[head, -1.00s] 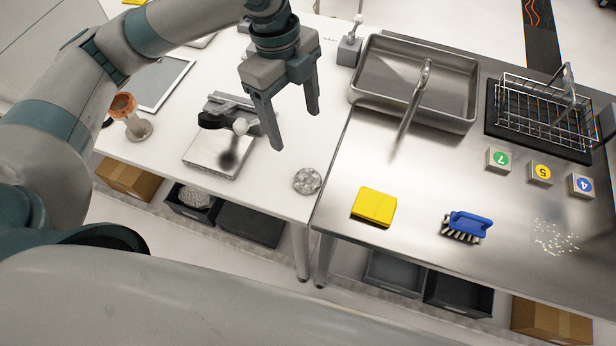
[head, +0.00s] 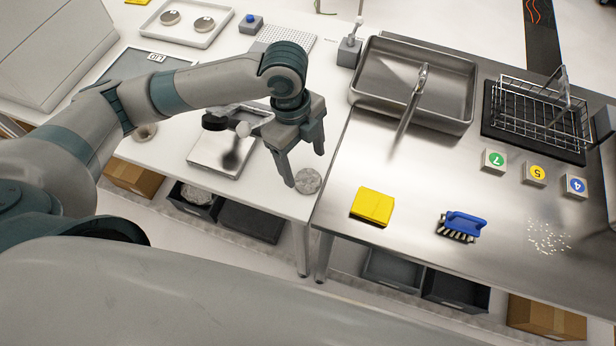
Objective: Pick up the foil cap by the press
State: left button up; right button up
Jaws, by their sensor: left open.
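The foil cap (head: 308,181) is a round, crinkled silver disc near the front right corner of the white table. The press (head: 224,150) stands to its left, with a square metal base, a black knob and a pale ball. My left gripper (head: 306,170) is open, its fingers pointing down right above and behind the foil cap. One fingertip overlaps the cap's left edge in the picture; I cannot tell whether it touches. Nothing is between the fingers that I can make out. My right gripper is not in view.
The steel counter (head: 420,200) adjoins on the right, with a yellow sponge (head: 372,206), a blue brush (head: 462,225), a sink basin (head: 412,85), a wire rack (head: 538,115) and numbered blocks (head: 534,174). A tray (head: 188,22) lies at the back left.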

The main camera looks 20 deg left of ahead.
aim_at(307, 179)
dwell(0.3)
pick_arm(q)
jog(key=shift+s+d+f+p, duration=0.1)
jog(key=shift+f+p, duration=0.4)
jog(key=shift+f, duration=0.15)
jog(key=f+p, duration=0.1)
jog(key=f, duration=0.2)
jog(key=shift+d, duration=0.2)
jog(key=shift+f, duration=0.45)
jog(key=c, duration=1.1)
